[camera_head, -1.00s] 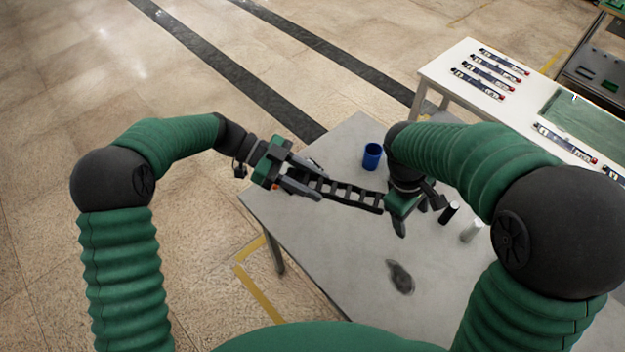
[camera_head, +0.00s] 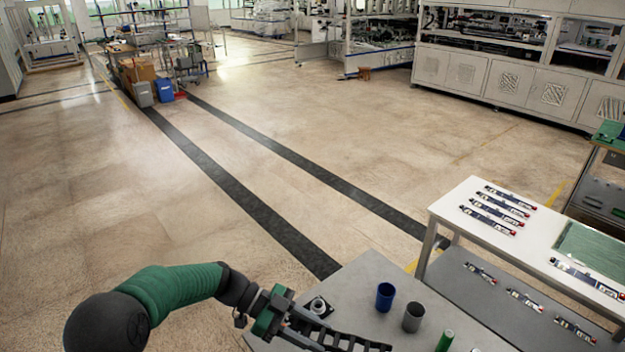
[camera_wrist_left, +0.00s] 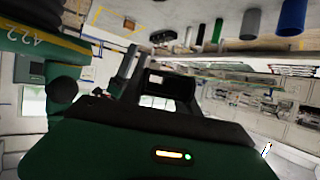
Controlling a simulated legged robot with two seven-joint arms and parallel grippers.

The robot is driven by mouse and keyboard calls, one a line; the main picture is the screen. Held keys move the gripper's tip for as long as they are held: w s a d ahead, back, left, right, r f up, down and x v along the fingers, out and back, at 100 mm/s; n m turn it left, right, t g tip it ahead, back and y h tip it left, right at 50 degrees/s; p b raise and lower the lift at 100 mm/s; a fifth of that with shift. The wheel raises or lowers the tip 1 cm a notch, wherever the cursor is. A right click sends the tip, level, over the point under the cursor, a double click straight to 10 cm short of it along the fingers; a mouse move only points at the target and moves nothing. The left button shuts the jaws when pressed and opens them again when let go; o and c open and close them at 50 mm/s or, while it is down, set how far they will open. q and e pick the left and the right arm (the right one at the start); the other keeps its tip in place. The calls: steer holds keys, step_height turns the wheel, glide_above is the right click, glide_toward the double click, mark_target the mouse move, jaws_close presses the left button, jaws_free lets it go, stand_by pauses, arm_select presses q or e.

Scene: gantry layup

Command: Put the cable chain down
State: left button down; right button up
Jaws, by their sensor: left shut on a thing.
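My left gripper (camera_head: 300,332) is low in the head view, over the near grey table (camera_head: 385,268). It is shut on one end of the black cable chain (camera_head: 352,343). The chain stretches to the right from the fingers and runs out at the bottom edge of the picture, so its far end is hidden. In the left wrist view the chain (camera_wrist_left: 165,82) shows as dark ladder-like links in front of the gripper body. I cannot tell whether the chain touches the table. My right gripper does not show in the head view.
On the table stand a blue cup (camera_head: 385,296), a grey cylinder (camera_head: 413,316) and a green cylinder (camera_head: 445,341). A round metallic piece (camera_head: 318,307) lies just behind my left gripper. A white bench (camera_head: 480,232) with several slim parts stands at right. Open floor lies left.

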arm_select(q)
steer(key=s+a+f+n+t, duration=0.1)
steer(key=a+f+n+t, duration=0.2)
steer(key=a, duration=0.4)
steer(key=s+a+f+n+t+y, duration=0.1)
steer(key=s+a+f+n+t, duration=0.1)
steer(key=a+f+n+t, duration=0.2)
steer(key=s+a+f+n+t, duration=0.2)
steer(key=a+f+t, duration=0.3)
steer(key=a, duration=0.5)
steer(key=shift+s+f+n+y, duration=0.25)
steer(key=shift+f+n+y, duration=0.1)
steer(key=shift+n, duration=0.55)
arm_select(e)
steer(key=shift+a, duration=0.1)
arm_select(q)
steer(key=shift+a, duration=0.2)
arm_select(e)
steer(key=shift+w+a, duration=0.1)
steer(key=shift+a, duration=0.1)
